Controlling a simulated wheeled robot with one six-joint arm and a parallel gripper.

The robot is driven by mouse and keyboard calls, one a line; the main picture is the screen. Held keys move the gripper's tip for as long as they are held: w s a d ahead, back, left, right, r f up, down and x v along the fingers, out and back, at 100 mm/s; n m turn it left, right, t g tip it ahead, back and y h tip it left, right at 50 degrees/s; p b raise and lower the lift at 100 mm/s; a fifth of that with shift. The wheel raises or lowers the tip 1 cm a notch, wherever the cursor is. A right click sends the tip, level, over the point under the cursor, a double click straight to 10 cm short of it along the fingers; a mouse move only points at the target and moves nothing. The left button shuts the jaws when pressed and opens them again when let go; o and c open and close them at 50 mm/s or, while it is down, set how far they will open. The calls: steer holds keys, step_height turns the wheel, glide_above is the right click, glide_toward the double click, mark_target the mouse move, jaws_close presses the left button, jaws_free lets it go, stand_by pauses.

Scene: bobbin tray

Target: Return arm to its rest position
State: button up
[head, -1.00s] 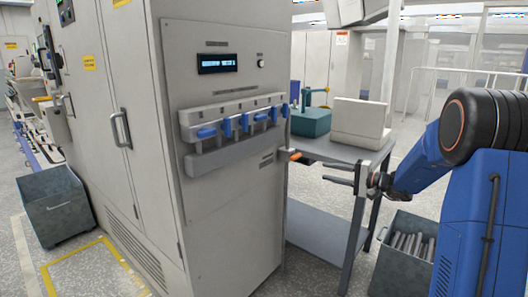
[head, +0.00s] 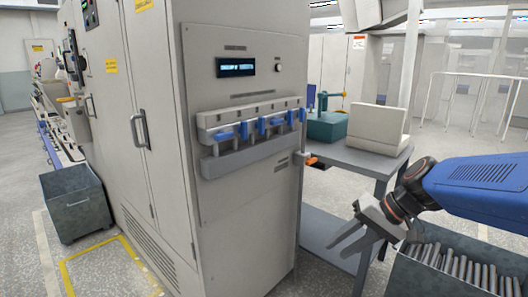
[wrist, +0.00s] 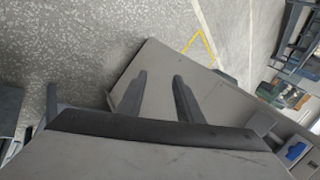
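My gripper (head: 347,238) is at the right in the head view, in front of the grey side table, at the end of my blue arm. Its two grey fingers point down and left and stand apart. In the wrist view the gripper (wrist: 160,85) shows both dark fingers with an empty gap between them. No object is held.
A grey cabinet (head: 235,225) with a rack of blue-handled bobbins (head: 255,150) stands left of my gripper. The side table (head: 340,157) carries a teal machine (head: 326,127) and a beige box (head: 378,129). A bin of rods (head: 400,285) stands below my arm.

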steer(key=s+d+f+n+t+h, duration=0.1)
steer(key=s+d+h, duration=0.6)
steer(key=s, duration=0.8)
step_height(320, 180, down, 2)
steer(key=shift+s+d+f+n+t, duration=0.15)
steer(key=shift+d+n+t, duration=0.15)
steer(key=shift+d+t, duration=0.55)
steer(key=shift+d+g, duration=0.25)
stand_by(3.1)
